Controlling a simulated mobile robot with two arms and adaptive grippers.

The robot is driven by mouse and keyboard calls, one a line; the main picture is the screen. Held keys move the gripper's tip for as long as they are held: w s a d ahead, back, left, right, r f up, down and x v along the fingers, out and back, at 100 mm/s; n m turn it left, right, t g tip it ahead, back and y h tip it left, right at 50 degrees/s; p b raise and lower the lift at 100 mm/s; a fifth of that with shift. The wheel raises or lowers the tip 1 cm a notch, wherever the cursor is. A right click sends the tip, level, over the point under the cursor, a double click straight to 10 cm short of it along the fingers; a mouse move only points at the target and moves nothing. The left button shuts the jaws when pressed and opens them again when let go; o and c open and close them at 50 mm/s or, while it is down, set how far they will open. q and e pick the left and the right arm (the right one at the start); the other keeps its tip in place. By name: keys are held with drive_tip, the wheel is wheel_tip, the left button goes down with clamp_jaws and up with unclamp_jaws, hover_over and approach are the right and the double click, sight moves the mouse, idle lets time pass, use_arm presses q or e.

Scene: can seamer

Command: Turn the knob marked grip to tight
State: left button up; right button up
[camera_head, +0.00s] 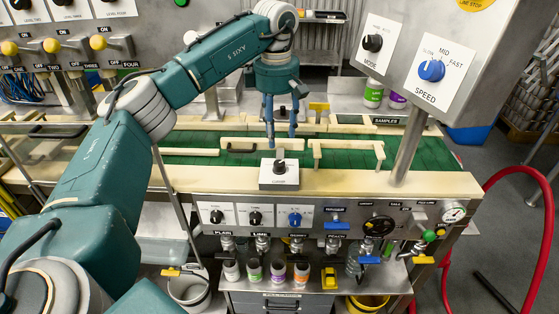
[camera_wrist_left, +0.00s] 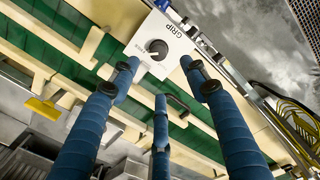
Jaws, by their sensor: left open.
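The grip knob (camera_head: 280,165) is a small black knob on a white box (camera_head: 264,184) on the cream front rail of the conveyor. In the left wrist view, the knob (camera_wrist_left: 157,48) shows a pale pointer line, and the word GRIP is printed upside down on the box (camera_wrist_left: 172,35). I cannot read a tight mark. My left gripper (camera_head: 281,136) points down above the knob, its blue fingers spread and empty. In the left wrist view, the fingers (camera_wrist_left: 160,75) are apart, with the knob beyond them and no visible contact. My right gripper is not in view.
A green conveyor (camera_head: 420,152) with cream guide rails runs behind the box. The front panel (camera_head: 345,210) below carries more knobs and valves. A grey post (camera_head: 409,150) and the speed panel (camera_head: 440,70) stand to the right. A red hose (camera_head: 549,220) curves at far right.

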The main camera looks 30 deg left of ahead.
sight(279, 163)
use_arm(q)
drive_tip(key=f+p, duration=0.1)
drive_tip(key=f, duration=0.3)
drive_tip(key=f+p, duration=0.1)
drive_tip(key=f, duration=0.4)
drive_tip(key=shift+w+f, duration=0.2)
drive_tip(key=shift+f, duration=0.05)
drive_tip(key=shift+f+p, duration=0.3)
drive_tip(key=shift+f, duration=0.3)
drive_tip(key=c, duration=1.2)
